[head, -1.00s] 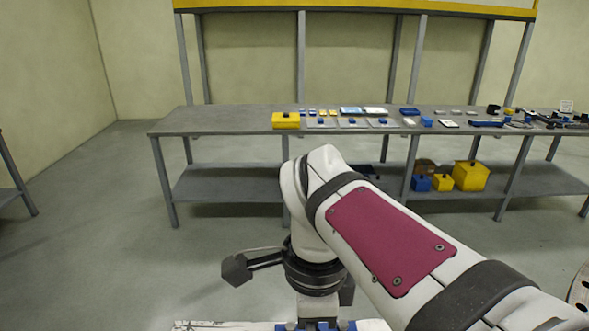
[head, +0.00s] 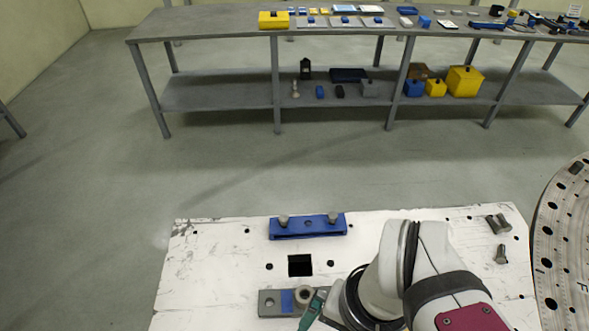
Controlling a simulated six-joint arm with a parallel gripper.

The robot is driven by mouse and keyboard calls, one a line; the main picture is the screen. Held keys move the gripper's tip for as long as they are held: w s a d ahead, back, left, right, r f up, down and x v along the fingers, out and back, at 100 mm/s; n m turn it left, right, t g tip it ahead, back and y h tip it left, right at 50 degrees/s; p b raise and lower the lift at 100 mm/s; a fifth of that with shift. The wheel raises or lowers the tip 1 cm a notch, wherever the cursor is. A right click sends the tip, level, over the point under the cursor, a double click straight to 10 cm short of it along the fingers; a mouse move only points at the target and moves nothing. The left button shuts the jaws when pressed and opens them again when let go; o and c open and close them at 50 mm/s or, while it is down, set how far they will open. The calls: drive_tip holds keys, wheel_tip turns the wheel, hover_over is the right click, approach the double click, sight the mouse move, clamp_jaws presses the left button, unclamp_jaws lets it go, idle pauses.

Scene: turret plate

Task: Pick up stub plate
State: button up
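A flat grey plate (head: 268,303) with a blue patch and a round collar (head: 304,294) lies at the near edge of the white work surface in the head view; it may be the stub plate, but I cannot be sure. My arm's wrist comes in from the lower right, just right of this plate. A teal-green piece (head: 311,311) shows between the wrist and the plate, touching or overlapping the plate in the picture; I cannot tell what it is. My gripper's fingertips cannot be made out.
A blue bracket (head: 308,227) with two bolts stands behind a square black hole (head: 300,265) in the white board (head: 210,262). Loose bolts (head: 500,254) lie at right, beside a round drilled disc (head: 562,245). A grey bench (head: 222,27) with small parts stands beyond open floor.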

drive_tip(key=shift+c, duration=1.1)
drive_tip(key=n+h, duration=0.2)
drive_tip(key=n, duration=2.3)
hover_over(305, 295)
drive_tip(key=s, duration=0.2)
wheel_tip(305, 295, down, 3)
drive_tip(key=shift+n, duration=0.4)
drive_tip(key=f, duration=1)
drive_tip(key=w+f, duration=0.1)
drive_tip(key=f, duration=0.5)
drive_tip(key=shift+r, duration=0.1)
clamp_jaws()
